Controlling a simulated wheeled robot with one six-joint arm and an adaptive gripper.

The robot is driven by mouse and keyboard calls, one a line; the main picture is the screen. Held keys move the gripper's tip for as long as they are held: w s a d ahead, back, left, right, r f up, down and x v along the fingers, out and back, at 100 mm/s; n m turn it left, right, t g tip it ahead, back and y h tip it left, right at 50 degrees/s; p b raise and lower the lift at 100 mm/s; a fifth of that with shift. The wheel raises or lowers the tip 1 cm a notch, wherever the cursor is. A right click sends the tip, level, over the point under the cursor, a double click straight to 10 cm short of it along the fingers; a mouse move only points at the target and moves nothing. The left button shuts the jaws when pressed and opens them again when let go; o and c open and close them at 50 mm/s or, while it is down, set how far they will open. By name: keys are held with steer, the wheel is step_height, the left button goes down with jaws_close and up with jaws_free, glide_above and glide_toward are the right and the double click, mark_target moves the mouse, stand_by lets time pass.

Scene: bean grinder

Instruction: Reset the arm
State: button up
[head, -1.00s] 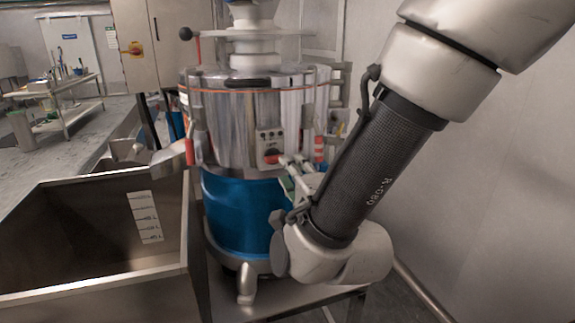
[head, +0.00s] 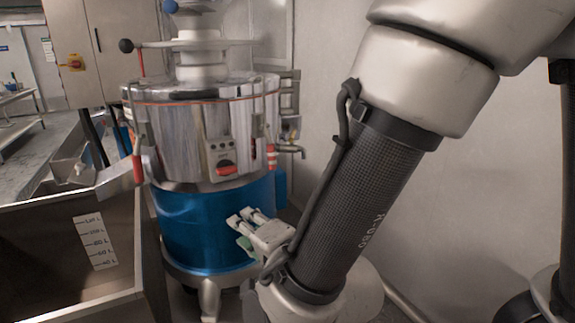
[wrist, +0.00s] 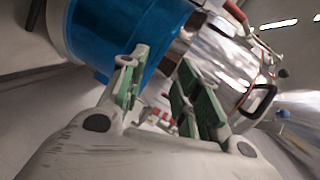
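My gripper (head: 240,224) is in front of the blue lower drum of the bean grinder (head: 205,145), below and right of its control panel. In the wrist view my gripper (wrist: 157,80) has its two green-padded fingers spread apart, with nothing held between them. The grinder has a shiny steel upper body and a blue base (wrist: 125,38). A control panel with a red knob (head: 225,169) is on its front. From the head view I cannot tell how close the fingertips are to the drum.
A steel hopper bin (head: 55,240) with a measuring scale (head: 95,243) stands at the left. A cabinet with a yellow-and-red switch (head: 73,63) is behind. A plain wall (head: 480,190) is at the right. A small tap (head: 292,151) sticks out from the grinder's right side.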

steer(key=s+a+f+n+g, duration=0.2)
steer(key=s+f+n+g, duration=0.4)
steer(key=f+n, duration=0.1)
steer(key=s+d+n+g+h, duration=0.2)
steer(key=d+n+g+h, duration=0.15)
steer(key=d, duration=0.25)
steer(key=w+d+r+m+h, duration=0.1)
steer(key=d+r, duration=0.4)
steer(key=d, duration=0.9)
steer(key=w+d+r+m+t+h, duration=0.1)
steer(key=d+r+h, duration=0.2)
steer(key=d, duration=1.1)
steer(key=w+d+r+m+t+h, duration=0.1)
steer(key=d+r+h, duration=0.1)
steer(key=d+r, duration=0.6)
steer(key=d, duration=0.6)
steer(key=shift+w+d, duration=0.2)
steer(key=shift+d, duration=0.15)
